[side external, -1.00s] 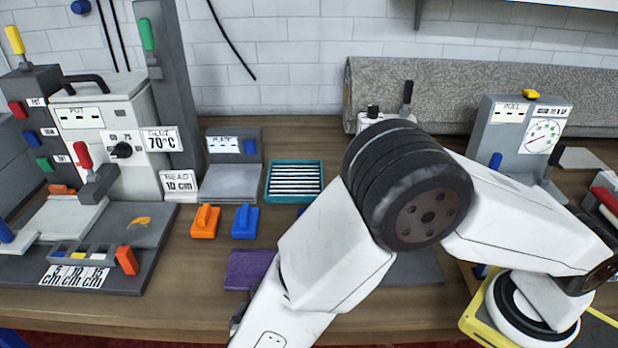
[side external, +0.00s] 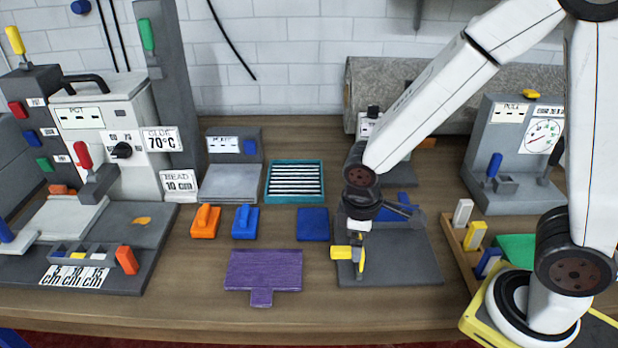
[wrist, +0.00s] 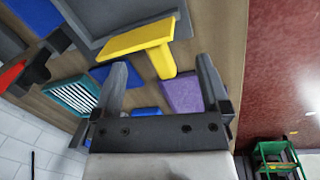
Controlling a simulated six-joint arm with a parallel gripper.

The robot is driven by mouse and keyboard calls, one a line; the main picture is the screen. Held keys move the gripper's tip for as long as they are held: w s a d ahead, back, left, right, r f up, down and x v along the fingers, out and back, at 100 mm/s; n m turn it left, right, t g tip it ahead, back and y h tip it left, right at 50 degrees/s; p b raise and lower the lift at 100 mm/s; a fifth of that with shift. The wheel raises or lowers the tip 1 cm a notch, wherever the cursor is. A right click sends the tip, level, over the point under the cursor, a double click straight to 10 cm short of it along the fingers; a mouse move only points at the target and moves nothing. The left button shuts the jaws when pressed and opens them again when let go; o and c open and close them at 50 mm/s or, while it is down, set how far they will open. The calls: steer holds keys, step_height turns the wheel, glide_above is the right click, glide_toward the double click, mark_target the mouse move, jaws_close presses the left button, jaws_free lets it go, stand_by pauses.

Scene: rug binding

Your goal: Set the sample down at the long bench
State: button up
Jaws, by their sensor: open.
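A flat purple piece (side external: 263,270) with a short tab at its front edge, which looks like the sample, lies on the long wooden bench (side external: 190,302) near the front. It also shows in the wrist view (wrist: 183,93). My gripper (side external: 357,256) points down over a dark grey plate (side external: 405,262), to the right of the purple piece. In the wrist view my gripper (wrist: 161,66) has its two fingers wide apart. A yellow T-shaped thing (wrist: 140,38) shows between and beyond the fingertips; I cannot tell whether they touch it. My gripper does not hold the purple piece.
Orange (side external: 205,222) and blue (side external: 245,222) handled blocks, a flat blue pad (side external: 313,224) and a teal striped tray (side external: 295,181) stand behind the purple piece. A wooden rack (side external: 463,245) of coloured blocks is right. The bench front left of the purple piece is clear.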

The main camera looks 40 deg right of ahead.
steer(key=d+m, duration=0.1)
steer(key=m, duration=0.1)
steer(key=s+d+r+m+t+y, duration=0.1)
steer(key=d+m, duration=0.1)
steer(key=d+r+m+t, duration=0.1)
steer(key=m, duration=0.1)
steer(key=shift+s+d+r+y, duration=0.25)
steer(key=shift+d+y, duration=0.05)
stand_by(0.8)
